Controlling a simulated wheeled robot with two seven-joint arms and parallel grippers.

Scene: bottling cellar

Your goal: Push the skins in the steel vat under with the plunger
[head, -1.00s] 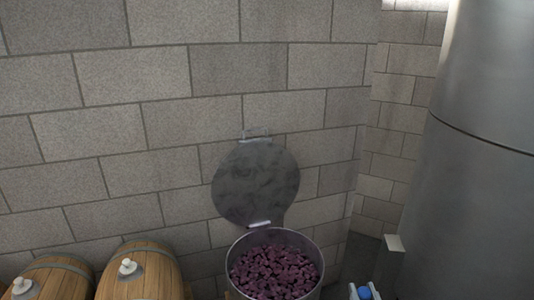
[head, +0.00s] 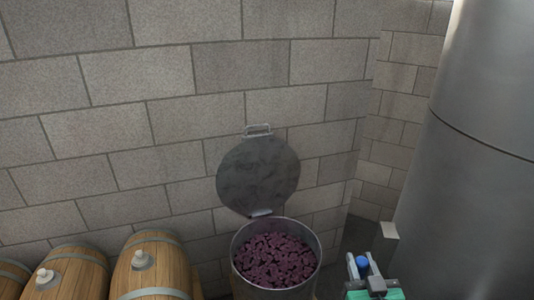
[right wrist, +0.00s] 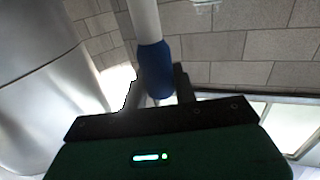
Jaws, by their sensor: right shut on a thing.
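The steel vat (head: 240,234) stands open in the lower middle of the head view. Its round lid (head: 257,175) is tilted back against the wall behind it. Dark purple skins (head: 275,262) fill the vat near the top, with no tool in them. My right gripper (head: 363,267) is to the right of the vat, apart from it. It is shut on the blue grip (right wrist: 155,70) of a pole, which I take for the plunger. A white shaft (right wrist: 144,20) runs from this grip in the right wrist view. The plunger's far end is hidden. My left gripper is out of view.
Wooden barrels (head: 150,265) with pale bungs stand left of the vat. A tall steel tank (head: 475,160) fills the right side. A block wall (head: 180,110) closes off the back. A small pale plate (head: 389,230) juts out near the tank.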

